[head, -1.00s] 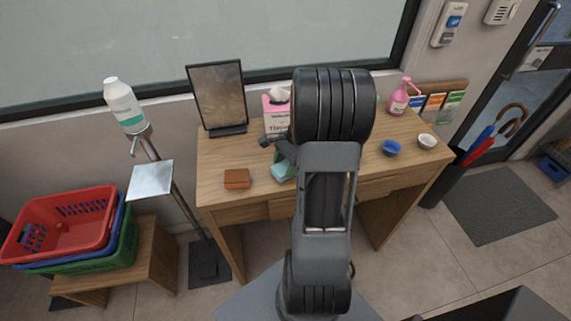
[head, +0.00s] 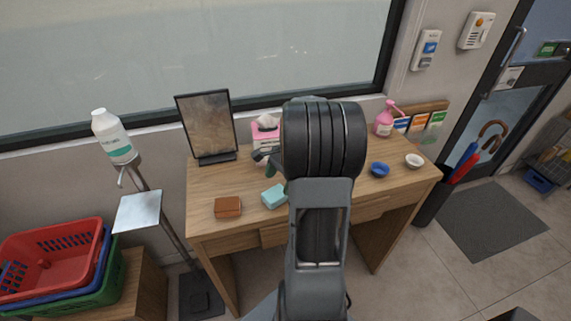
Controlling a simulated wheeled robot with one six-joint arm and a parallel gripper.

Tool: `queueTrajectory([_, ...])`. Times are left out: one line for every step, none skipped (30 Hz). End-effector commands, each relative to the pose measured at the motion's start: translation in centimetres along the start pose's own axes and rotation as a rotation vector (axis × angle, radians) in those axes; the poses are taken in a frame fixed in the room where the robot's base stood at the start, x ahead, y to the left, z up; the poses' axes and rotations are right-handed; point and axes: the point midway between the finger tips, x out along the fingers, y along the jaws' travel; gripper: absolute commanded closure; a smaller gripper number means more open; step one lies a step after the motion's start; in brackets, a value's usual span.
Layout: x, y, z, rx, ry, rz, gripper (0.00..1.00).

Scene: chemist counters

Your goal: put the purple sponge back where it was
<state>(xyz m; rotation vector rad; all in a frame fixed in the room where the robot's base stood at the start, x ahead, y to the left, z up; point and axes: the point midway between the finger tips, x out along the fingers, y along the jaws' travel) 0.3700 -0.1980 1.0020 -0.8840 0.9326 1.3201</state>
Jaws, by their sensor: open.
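I see no purple sponge; part of the desk is hidden behind my arm. A light teal sponge-like block (head: 274,196) lies on the wooden desk (head: 215,180), left of my arm. A brown-orange block (head: 228,207) lies to its left near the front edge. My gripper (head: 270,162) shows only in part, left of my arm's big dark joint and above the teal block in the picture. It is open, and I see nothing held in it. The rest of it is hidden behind the arm.
A framed panel (head: 207,125), a pink tissue box (head: 265,135) and a pink pump bottle (head: 384,122) stand along the back. A blue bowl (head: 379,170) and a white bowl (head: 414,160) sit at right. A sanitizer stand (head: 138,212) and stacked baskets (head: 50,262) are left.

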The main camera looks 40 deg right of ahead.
Motion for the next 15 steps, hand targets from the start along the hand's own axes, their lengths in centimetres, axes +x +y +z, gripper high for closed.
queueTrajectory([-1.1, 0.0, -0.1, 0.001, 0.003, -0.004, 0.17])
queueTrajectory([-1.7, 0.0, -0.1, 0.001, 0.002, -0.004, 0.17])
queueTrajectory([-2.4, 0.0, -0.1, 0.001, 0.003, -0.004, 0.17])
queueTrajectory([-3.0, 0.0, -0.1, 0.001, 0.003, -0.003, 0.17])
queueTrajectory([-3.5, 0.0, -0.1, 0.001, 0.003, -0.003, 0.17])
queueTrajectory([-4.2, 0.0, -0.1, 0.001, 0.003, -0.002, 0.17])
queueTrajectory([-4.6, 0.0, -0.1, 0.001, 0.002, -0.002, 0.17])
queueTrajectory([-5.1, 0.0, -0.1, 0.001, 0.002, -0.002, 0.17])
queueTrajectory([-5.6, 0.0, -0.1, 0.001, 0.001, -0.001, 0.17])
queueTrajectory([-6.0, 0.0, -0.1, 0.001, 0.002, -0.002, 0.17])
queueTrajectory([-6.3, 0.0, -0.1, 0.001, 0.001, -0.002, 0.17])
queueTrajectory([-6.7, 0.0, -0.1, 0.001, 0.000, -0.001, 0.17])
queueTrajectory([-6.9, 0.0, -0.1, 0.001, 0.001, -0.001, 0.17])
queueTrajectory([-7.2, 0.0, 0.0, 0.001, 0.001, -0.001, 0.17])
queueTrajectory([-7.4, 0.0, 0.0, 0.001, 0.000, 0.000, 0.17])
